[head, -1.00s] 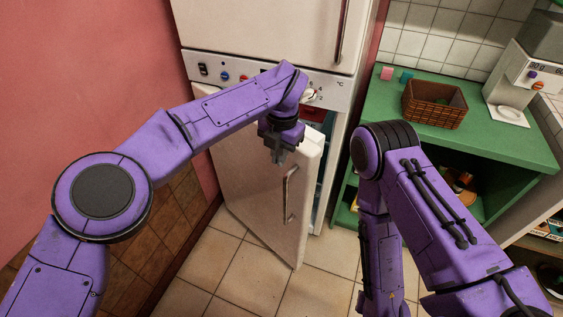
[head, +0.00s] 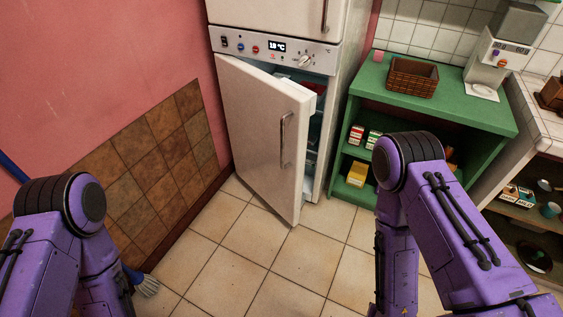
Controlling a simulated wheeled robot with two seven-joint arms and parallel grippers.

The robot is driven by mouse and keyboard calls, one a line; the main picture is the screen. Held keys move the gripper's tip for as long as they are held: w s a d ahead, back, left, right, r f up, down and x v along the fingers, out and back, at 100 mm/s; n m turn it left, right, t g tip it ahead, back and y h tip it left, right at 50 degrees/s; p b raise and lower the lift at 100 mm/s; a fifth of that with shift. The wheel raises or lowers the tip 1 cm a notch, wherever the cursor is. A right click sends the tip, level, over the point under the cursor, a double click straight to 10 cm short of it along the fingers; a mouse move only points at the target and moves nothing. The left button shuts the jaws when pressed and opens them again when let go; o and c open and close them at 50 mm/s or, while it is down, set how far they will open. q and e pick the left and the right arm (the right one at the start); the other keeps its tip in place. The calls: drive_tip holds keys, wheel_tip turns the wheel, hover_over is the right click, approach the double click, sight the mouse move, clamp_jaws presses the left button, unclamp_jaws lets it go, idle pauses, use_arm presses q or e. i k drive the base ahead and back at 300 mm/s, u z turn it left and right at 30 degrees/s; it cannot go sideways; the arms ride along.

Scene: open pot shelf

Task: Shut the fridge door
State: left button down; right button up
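The white fridge door (head: 258,142) stands partly open in the head view, hinged on its left side and swung out toward me. Its metal handle (head: 287,140) is on the right part of the door front. The fridge body (head: 325,130) shows behind it, with a dark gap and some contents visible between door and body. Both my arms hang down at the left and right of the view, apart from the door. My left and right grippers are both out of view below the picture.
A green open shelf (head: 440,98) stands right of the fridge, with a wicker basket (head: 413,78) on top and boxes inside. A broom head (head: 146,284) lies at lower left. The tiled floor (head: 245,245) before the door is clear.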

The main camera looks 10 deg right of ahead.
sight(267, 116)
drive_tip(key=u, duration=0.15)
drive_tip(key=i, duration=1.1)
drive_tip(key=z, duration=0.75)
